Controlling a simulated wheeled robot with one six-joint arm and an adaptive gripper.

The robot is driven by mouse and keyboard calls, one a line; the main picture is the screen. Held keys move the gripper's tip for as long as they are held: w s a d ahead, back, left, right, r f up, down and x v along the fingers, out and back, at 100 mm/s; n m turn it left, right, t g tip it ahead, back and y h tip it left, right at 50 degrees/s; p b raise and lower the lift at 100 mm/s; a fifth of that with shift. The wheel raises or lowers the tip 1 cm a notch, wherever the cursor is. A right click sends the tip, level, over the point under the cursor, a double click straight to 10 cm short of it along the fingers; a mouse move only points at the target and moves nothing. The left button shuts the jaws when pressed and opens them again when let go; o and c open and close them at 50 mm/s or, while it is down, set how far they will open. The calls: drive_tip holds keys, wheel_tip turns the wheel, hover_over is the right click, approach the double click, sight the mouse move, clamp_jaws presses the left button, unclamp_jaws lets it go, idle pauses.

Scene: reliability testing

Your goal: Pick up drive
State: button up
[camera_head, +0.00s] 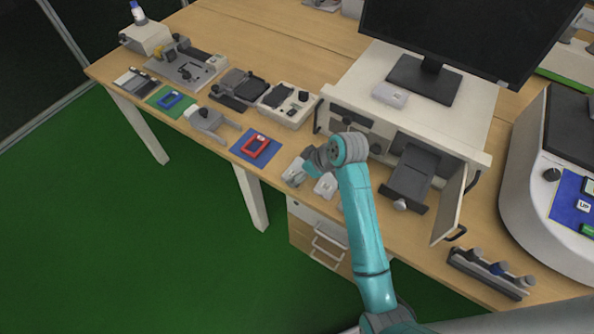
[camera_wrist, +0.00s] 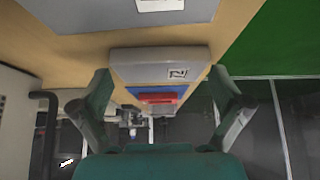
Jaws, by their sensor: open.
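A light grey box with a square printed label, apparently the drive (camera_wrist: 150,66), lies on the wooden table in the wrist view. The fingers of my gripper (camera_wrist: 160,78) are spread wide on its left and right sides; contact is not clear. In the camera_head view my gripper (camera_head: 309,165) is low over the table's front part, beside a pale box (camera_head: 293,176) that it partly covers. A second pale labelled box (camera_head: 326,187) lies just to the right, and one is cut off at the top of the wrist view (camera_wrist: 160,5).
A red-framed piece (camera_head: 256,146) lies on a blue mat (camera_head: 243,154) to the left. A white cabinet (camera_head: 480,157) with an open door (camera_head: 449,203) and a monitor on top stands right. Several instruments line the table farther left. The table's front edge is close.

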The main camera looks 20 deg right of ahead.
drive_tip(key=c, duration=0.9)
drive_tip(key=shift+o, duration=0.2)
drive_tip(key=shift+r, duration=0.1)
wheel_tip(320, 180, up, 10)
